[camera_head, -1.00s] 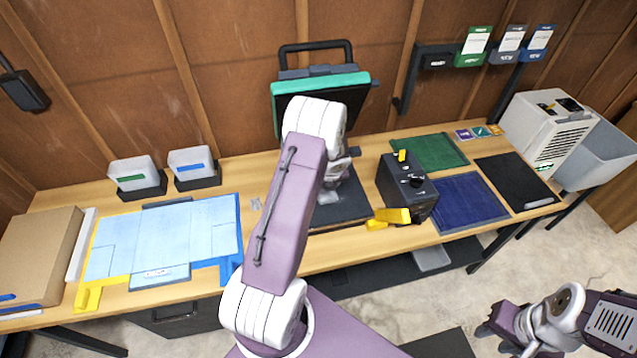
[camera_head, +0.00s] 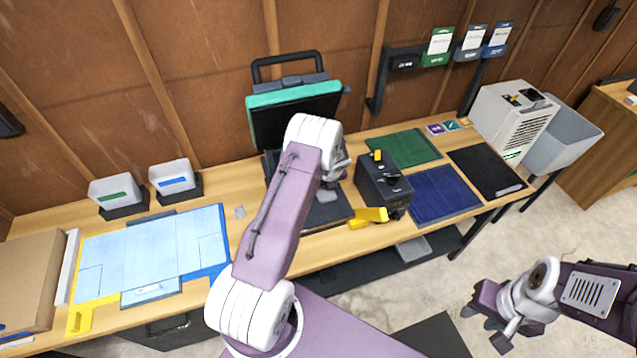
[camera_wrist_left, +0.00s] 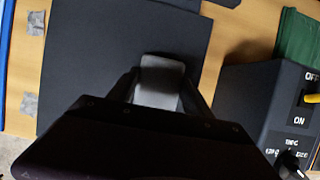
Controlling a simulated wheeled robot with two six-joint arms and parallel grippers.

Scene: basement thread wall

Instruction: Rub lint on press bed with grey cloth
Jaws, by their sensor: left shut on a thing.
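The black press bed (camera_head: 337,213) lies on the bench under the raised press head (camera_head: 296,108), which has a teal edge. In the left wrist view the bed (camera_wrist_left: 85,60) is a flat dark plate. My left gripper (camera_wrist_left: 158,95) is shut on the grey cloth (camera_wrist_left: 160,82), low over the bed; contact with the surface cannot be told. In the head view my arm hides most of this gripper, and a bit of the cloth (camera_head: 327,195) shows below it. No lint can be made out on the bed. My right gripper (camera_head: 486,318) is over the floor, away from the bench; its jaws are unclear.
A black control box (camera_head: 384,184) with a yellow switch and a yellow part (camera_head: 370,215) stands right of the bed. Small grey patches (camera_wrist_left: 29,103) mark the wood left of it. A light-blue sheet (camera_head: 150,255) lies left; green (camera_head: 402,147) and blue (camera_head: 444,193) mats lie right.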

